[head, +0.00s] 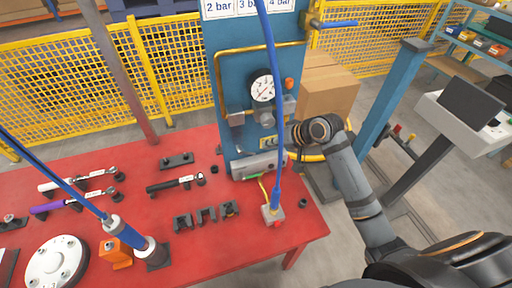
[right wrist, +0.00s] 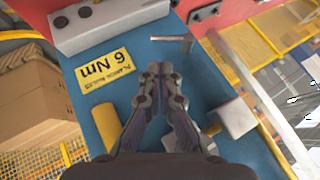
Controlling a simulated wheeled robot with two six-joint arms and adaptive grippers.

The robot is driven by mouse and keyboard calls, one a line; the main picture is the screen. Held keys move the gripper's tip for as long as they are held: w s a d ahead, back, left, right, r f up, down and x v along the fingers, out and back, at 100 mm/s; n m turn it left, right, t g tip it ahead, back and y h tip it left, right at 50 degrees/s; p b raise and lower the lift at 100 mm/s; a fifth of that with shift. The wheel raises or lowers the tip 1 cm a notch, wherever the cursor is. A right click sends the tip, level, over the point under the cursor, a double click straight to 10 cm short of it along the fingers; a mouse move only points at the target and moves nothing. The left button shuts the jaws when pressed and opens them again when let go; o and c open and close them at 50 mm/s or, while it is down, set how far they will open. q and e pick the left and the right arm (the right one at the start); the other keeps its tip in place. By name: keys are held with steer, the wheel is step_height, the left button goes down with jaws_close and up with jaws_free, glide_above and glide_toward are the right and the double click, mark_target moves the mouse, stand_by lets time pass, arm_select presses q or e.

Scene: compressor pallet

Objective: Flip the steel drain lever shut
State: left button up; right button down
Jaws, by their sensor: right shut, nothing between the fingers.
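My right gripper (head: 286,136) is at the right edge of the blue panel (head: 218,90), below the gauge. In the right wrist view its fingers (right wrist: 160,76) are shut with nothing between them. A steel lever (right wrist: 172,38), grey and bar-shaped with a bend at its right end, sticks out from the panel. It lies just beyond the fingertips, and a gap shows between them. I cannot make out this lever in the head view, where the gripper and fittings crowd that spot. My left gripper is not in view.
A yellow 6 Nm label (right wrist: 106,68) and a grey block (right wrist: 232,118) flank the fingers. A round gauge (head: 262,87) and a blue hanging hose (head: 278,120) are close by. The red table (head: 200,245) holds wrenches; a cardboard box (head: 328,86) stands behind.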

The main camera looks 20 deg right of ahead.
steer(key=p+x, duration=0.1)
steer(key=x, duration=0.6)
steer(key=shift+s+d, duration=0.15)
steer(key=shift+f, duration=0.15)
steer(key=shift+f+y, duration=0.15)
steer(key=shift+y, duration=0.35)
